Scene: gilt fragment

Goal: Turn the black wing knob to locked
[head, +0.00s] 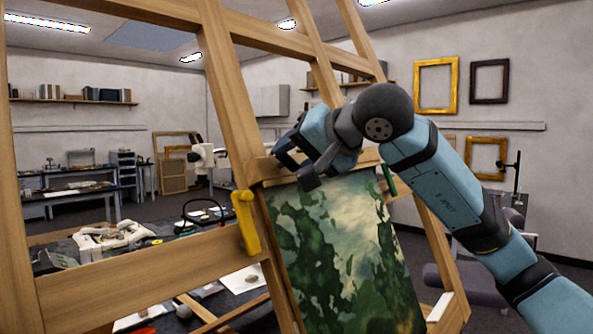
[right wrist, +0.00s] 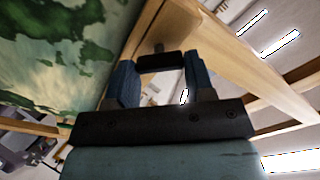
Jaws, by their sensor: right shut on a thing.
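The black wing knob (right wrist: 160,61) shows in the right wrist view as a short dark bar in front of a wooden easel beam, with a small stem behind it. My right gripper (right wrist: 161,72) is shut on it, with one blue finger at each end of the bar. In the head view my right gripper (head: 287,156) is at the easel's crosspiece, just above the painting's top edge. There the knob is hidden or too small to make out. No locked marking can be read. My left gripper is not in view.
The wooden easel (head: 235,110) fills the front and holds a green landscape painting (head: 345,250) below my right gripper. A yellow handle (head: 246,222) is on its left post and a green handle (head: 388,180) at the painting's right. A cluttered table (head: 60,240) stands behind.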

